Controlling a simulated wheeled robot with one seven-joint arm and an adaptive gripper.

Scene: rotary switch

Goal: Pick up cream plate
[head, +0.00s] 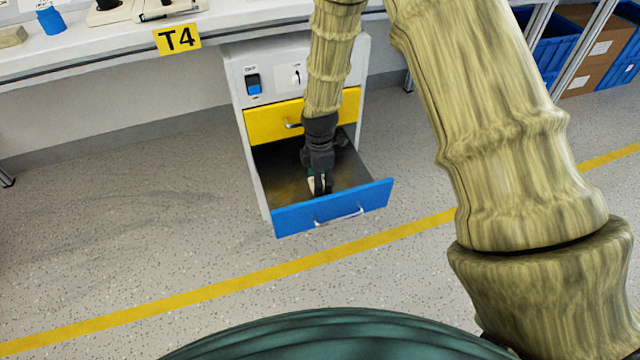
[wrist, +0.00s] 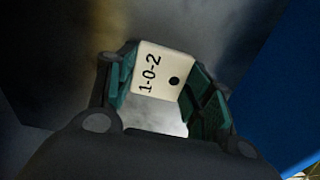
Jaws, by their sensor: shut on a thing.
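The cream plate (wrist: 163,72) shows in the wrist view, marked "1-0-2" with a dark round dot or hole. My gripper (wrist: 165,95) is shut on it, with a green-padded finger on each side. In the head view my gripper (head: 319,186) points down inside the open blue-fronted drawer (head: 333,207). A small pale bit of the plate (head: 311,182) shows at the fingertips there. Whether the plate touches the drawer floor I cannot tell.
The drawer's side walls and blue front surround my gripper. A yellow drawer (head: 273,124) above is closed. The white cabinet (head: 236,85) has a blue rocker switch (head: 253,84) and a rotary switch (head: 296,76). A workbench (head: 100,50) stands behind; the floor in front is clear.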

